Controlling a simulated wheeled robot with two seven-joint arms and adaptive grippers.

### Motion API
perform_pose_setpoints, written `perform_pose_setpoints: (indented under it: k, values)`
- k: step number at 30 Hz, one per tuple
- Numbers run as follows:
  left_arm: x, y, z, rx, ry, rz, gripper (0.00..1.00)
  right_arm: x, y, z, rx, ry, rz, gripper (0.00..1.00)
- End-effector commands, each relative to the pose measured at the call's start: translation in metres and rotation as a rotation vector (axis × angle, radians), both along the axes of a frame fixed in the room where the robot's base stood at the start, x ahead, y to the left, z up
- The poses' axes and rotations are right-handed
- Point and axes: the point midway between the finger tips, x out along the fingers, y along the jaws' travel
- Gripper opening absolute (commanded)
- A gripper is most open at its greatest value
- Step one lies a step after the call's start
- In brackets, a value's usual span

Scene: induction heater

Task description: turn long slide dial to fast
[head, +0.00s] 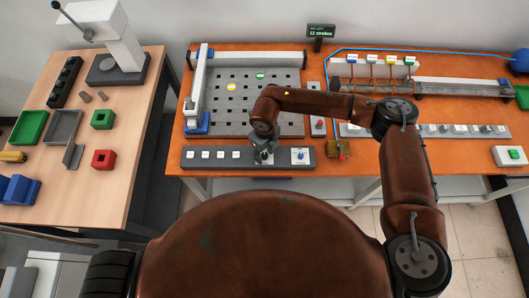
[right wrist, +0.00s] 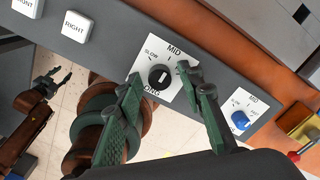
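The long slide dial is a black knob (right wrist: 159,78) on a white plate marked SLOW and MID in the right wrist view. Its white pointer mark seems to face MID; the FAST mark is hidden by a finger. My right gripper (right wrist: 164,78) is open, its green fingers apart on either side of the knob; contact cannot be told. In the head view my right gripper (head: 264,152) hangs over the grey control panel (head: 222,163) and hides this dial. My left gripper (right wrist: 54,78) shows open and empty at the left of the right wrist view.
A second dial with a blue knob (right wrist: 240,120) sits on the same panel to the right. White buttons, one marked RIGHT (right wrist: 76,27), lie to the left. A small box with a red knob (head: 340,149) stands right of the panel. The perforated plate (head: 255,95) lies behind.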

Motion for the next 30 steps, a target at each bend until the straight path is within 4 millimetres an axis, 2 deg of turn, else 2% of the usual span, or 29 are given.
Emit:
perform_pose_setpoints:
  k: [2, 14, 23, 30]
  values:
    - [0.0012, -0.0002, 0.0001, 0.0, -0.002, 0.0, 0.37, 0.0001, 0.0, 0.0002, 0.0, 0.0, 0.0, 0.28]
    - [0.002, -0.0004, 0.0001, 0.0, -0.003, -0.001, 0.37, 0.0002, -0.0001, 0.0005, 0.001, -0.001, 0.0, 0.0]
    - [0.002, -0.0004, 0.0002, 0.0, -0.003, -0.001, 0.37, 0.0004, -0.0001, 0.0006, 0.001, -0.001, -0.017, 0.0]
    - [0.002, -0.0004, 0.0009, 0.0, -0.003, -0.001, 0.37, 0.0003, 0.0003, 0.001, 0.001, 0.0, -0.119, 0.0]
